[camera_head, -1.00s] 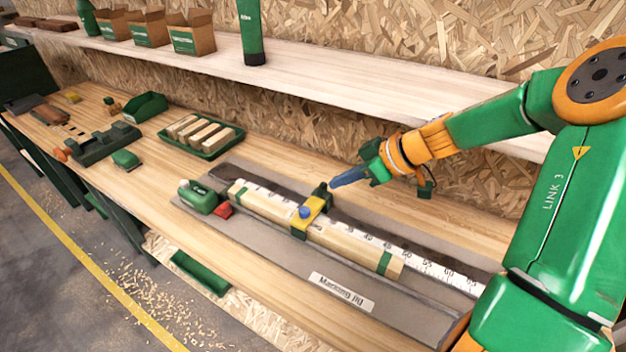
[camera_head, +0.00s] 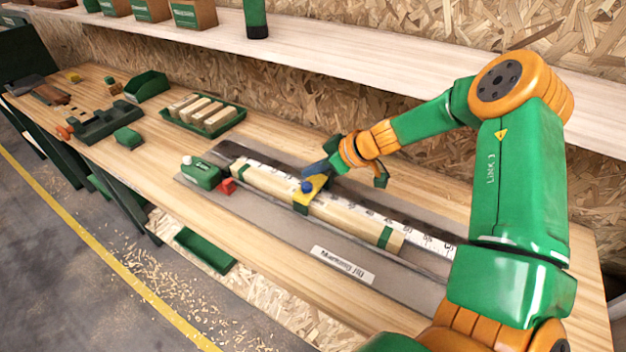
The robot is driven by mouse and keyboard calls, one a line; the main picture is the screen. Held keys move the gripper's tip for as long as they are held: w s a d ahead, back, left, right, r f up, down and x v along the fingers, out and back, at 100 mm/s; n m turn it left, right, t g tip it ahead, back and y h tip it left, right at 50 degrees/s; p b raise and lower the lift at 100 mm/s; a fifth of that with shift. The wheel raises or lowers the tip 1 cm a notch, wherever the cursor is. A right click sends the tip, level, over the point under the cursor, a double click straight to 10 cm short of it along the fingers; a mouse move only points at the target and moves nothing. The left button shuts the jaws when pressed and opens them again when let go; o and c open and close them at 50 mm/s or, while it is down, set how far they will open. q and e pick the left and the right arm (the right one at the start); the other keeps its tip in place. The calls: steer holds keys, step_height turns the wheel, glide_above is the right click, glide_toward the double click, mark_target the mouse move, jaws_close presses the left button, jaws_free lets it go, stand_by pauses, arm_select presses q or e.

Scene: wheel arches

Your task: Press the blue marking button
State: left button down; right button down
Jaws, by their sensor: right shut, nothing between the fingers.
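The blue marking button (camera_head: 307,186) sits on a yellow slider (camera_head: 316,190) that straddles a pale wooden bar (camera_head: 340,213) on the grey marking jig (camera_head: 290,240). The slider's far part is partly hidden by the fingers. My left gripper is not in view.
A green block-shaped stop (camera_head: 201,174) and a red piece (camera_head: 228,186) are at the bar's left end. A green tray (camera_head: 203,115) of wood blocks stands behind. A shelf (camera_head: 330,60) runs above the bench at the back. The bench front is clear.

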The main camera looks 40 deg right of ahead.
mark_target(307, 187)
steer(key=shift+f, duration=0.8)
steer(key=shift+d+f, duration=0.2)
steer(key=shift+f, duration=0.45)
steer(key=shift+a, duration=0.1)
